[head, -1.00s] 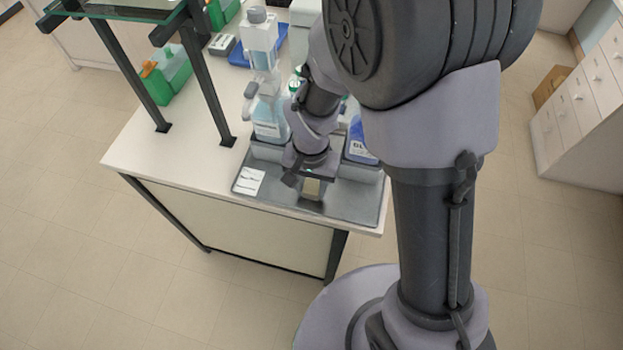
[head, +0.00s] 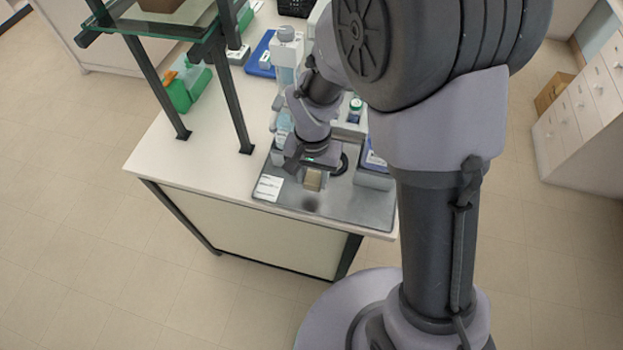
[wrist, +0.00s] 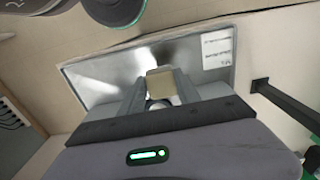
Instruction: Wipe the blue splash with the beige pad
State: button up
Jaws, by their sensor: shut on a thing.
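My gripper (head: 316,167) is shut on the beige pad (head: 313,180) above the grey metal tray (head: 350,205) at the bench's front edge. A dark, soft patch like a shadow lies on the tray below the pad, so the pad looks raised off the surface. In the wrist view the pad (wrist: 163,84) sits between the tips of my gripper (wrist: 160,98), with the tray (wrist: 95,80) behind it. I cannot make out a blue splash in either view; the pad and gripper hide part of the tray.
A white label card (head: 269,187) lies at the tray's left end. Bottles, one of them a wash bottle (head: 286,60), stand behind my gripper. A dark-legged glass shelf (head: 150,22) stands at the left. The bench's front left (head: 190,155) is clear.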

jog(key=shift+r+p, duration=0.85)
jog(key=shift+r, duration=0.55)
